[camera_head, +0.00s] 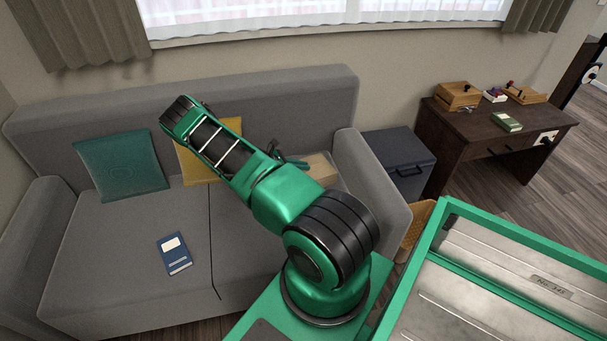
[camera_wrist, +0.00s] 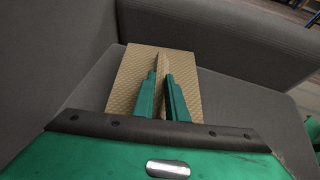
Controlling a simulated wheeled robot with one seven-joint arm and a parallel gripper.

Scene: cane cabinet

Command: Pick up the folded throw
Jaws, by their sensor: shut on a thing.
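The folded throw (camera_wrist: 130,80) is tan with a woven texture. In the wrist view it is at the sofa seat, near the arm and the backrest. It shows partly in the head view (camera_head: 322,166), behind my arm at the sofa's right end. My gripper (camera_wrist: 160,75) is shut on the throw, with a ridge of its cloth between the two green fingers. I cannot tell whether the throw touches the seat. In the head view my arm hides most of the gripper.
The grey sofa (camera_head: 110,240) also holds a teal cushion (camera_head: 121,165), a yellow cushion (camera_head: 197,167) and a blue book (camera_head: 174,254). A dark grey box (camera_head: 400,160) stands beside the sofa's right arm. A dark wooden desk (camera_head: 470,128) with small items is farther right.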

